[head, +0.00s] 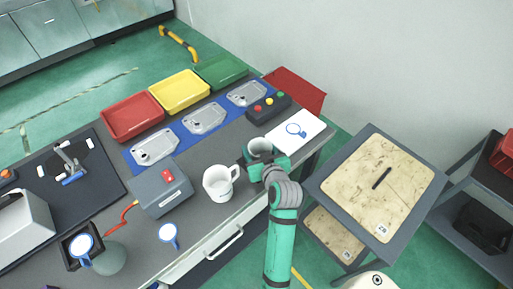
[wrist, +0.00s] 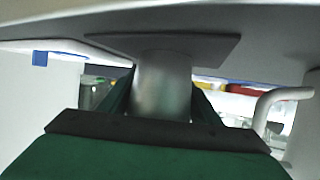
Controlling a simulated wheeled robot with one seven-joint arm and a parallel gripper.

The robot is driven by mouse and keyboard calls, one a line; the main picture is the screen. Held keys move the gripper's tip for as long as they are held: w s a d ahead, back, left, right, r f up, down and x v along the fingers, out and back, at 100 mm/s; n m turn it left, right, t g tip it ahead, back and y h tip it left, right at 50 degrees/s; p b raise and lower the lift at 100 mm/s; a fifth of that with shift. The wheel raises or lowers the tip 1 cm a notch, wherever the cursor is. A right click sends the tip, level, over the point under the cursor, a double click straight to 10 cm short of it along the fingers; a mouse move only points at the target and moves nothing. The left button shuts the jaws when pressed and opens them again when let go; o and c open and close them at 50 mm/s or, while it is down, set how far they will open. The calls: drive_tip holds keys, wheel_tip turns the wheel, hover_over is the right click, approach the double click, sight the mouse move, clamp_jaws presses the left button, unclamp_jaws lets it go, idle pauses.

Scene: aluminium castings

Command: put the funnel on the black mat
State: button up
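The funnel (head: 260,147) is a grey piece with a round open top at the table's right front, beside the white mug. My gripper (head: 264,167) is at its near side. In the wrist view the fingers stand on both sides of a grey cylindrical part of the funnel (wrist: 162,85) and look shut on it. A wide pale surface spreads above it; whether it touches the table is not clear. The black mat (head: 105,186) lies at the table's left, with a small metal fixture (head: 70,162) on it. My gripper is far to the right of the mat.
The white mug (head: 220,183) and a grey box with a red button (head: 160,188) stand between funnel and mat. Castings (head: 204,118) lie on a blue strip behind. A white pad (head: 296,131) and button box (head: 269,107) are near the funnel. A white-grey block covers the mat's front left.

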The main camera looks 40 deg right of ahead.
drive_tip(key=o, duration=0.3)
drive_tip(key=shift+w+r, duration=0.1)
drive_tip(key=shift+r, duration=0.1)
drive_tip(key=v, duration=1.2)
